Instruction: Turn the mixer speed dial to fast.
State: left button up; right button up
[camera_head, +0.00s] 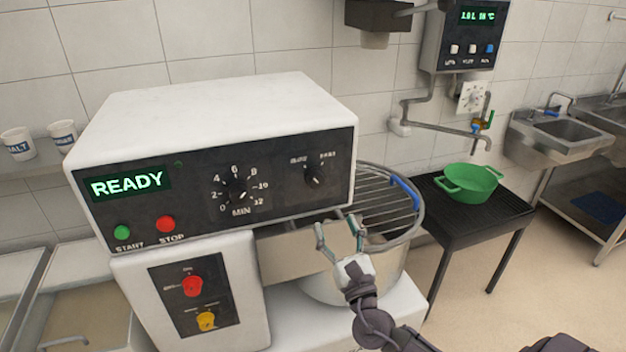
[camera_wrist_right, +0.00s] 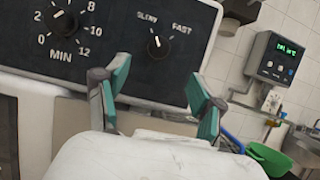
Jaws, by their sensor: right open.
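The mixer (camera_head: 215,110) is a white machine with a black front panel. Its speed dial (camera_head: 314,174) is a small black knob at the panel's right end. In the right wrist view the dial (camera_wrist_right: 158,46) shows with SLOW at its upper left and FAST at its upper right; its white pointer line points up, nearer the SLOW side. My right gripper (camera_head: 339,236) is open and empty, below and slightly right of the dial, apart from the panel. In the wrist view its fingers (camera_wrist_right: 158,100) stand on either side below the dial. My left gripper is not in view.
The timer dial (camera_head: 237,188) sits left of the speed dial, with green (camera_head: 122,232) and red (camera_head: 166,223) buttons beyond. A wire guard (camera_head: 405,240) and bowl (camera_head: 330,285) lie close to my right gripper. A green pot (camera_head: 470,188) stands on a black table at right.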

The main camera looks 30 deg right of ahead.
aim_at(318, 182)
jog(key=p+x, duration=0.3)
jog(key=x, duration=0.8)
jog(key=shift+w+d+p, duration=0.1)
jog(key=shift+p, duration=0.25)
jog(key=shift+w+r, duration=0.1)
jog(key=shift+w, duration=0.3)
jog(key=shift+s+d+r, duration=0.1)
jog(key=c, duration=1.1)
